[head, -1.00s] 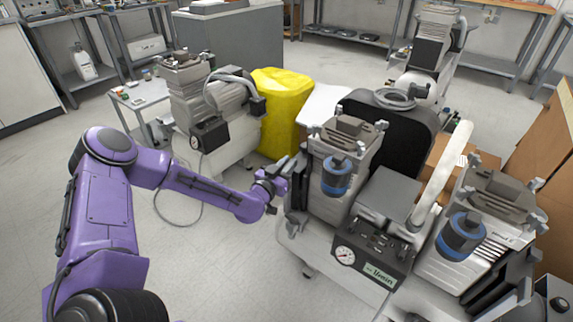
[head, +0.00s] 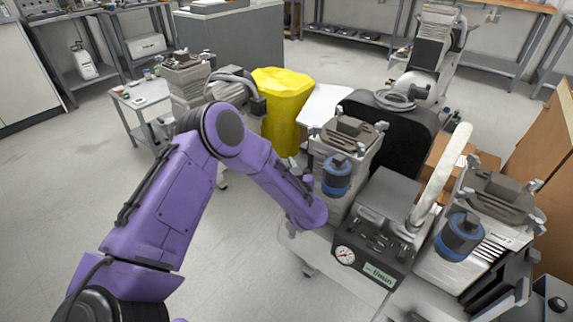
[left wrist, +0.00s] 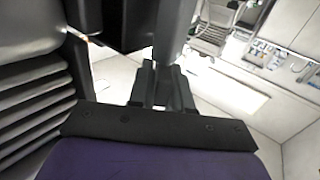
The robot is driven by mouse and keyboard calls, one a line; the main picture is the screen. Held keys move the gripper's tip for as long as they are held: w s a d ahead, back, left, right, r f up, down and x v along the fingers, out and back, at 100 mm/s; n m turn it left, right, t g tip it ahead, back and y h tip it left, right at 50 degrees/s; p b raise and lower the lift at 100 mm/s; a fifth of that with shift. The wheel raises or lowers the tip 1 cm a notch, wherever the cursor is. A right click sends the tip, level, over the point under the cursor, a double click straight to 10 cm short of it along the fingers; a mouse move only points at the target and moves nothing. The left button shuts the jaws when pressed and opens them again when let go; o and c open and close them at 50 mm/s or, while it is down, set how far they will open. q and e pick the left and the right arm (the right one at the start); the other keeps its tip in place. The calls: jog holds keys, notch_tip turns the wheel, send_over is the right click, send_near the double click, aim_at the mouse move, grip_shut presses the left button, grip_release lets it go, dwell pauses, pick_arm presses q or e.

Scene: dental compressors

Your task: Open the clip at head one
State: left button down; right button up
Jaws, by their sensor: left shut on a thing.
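The compressor head nearest my left arm (head: 350,140) has a grey finned body, grey clips at its top corners and a blue-banded cylinder (head: 337,176) on its front. In the left wrist view the left gripper (left wrist: 163,88) is shut on a dark grey upright piece, which looks like the clip (left wrist: 172,40). The finned side of the head (left wrist: 30,110) fills the left of that view. My right gripper is not in view.
A second head (head: 495,215) with a blue-banded cylinder (head: 460,236) stands at the right. Between them is a grey box with a gauge (head: 345,255). A yellow bin (head: 283,105) and another compressor (head: 190,85) stand behind my arm. Floor at left is clear.

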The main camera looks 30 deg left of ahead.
pick_arm(q)
jog(key=shift+n+g+y, duration=0.6)
jog(key=shift+g, duration=0.2)
jog(key=c, duration=1.1)
grip_release()
jog(key=shift+c, duration=0.2)
notch_tip(320, 180, up, 3)
jog(key=shift+w+f+p, duration=0.1)
jog(key=shift+p, duration=0.4)
jog(key=s+d+r+p, duration=0.3)
jog(key=s+d+r, duration=0.4)
jog(key=s+r, duration=0.3)
jog(key=shift+s+d+p, duration=0.15)
jog(key=shift+s+p, duration=0.25)
jog(key=shift+s, duration=0.7)
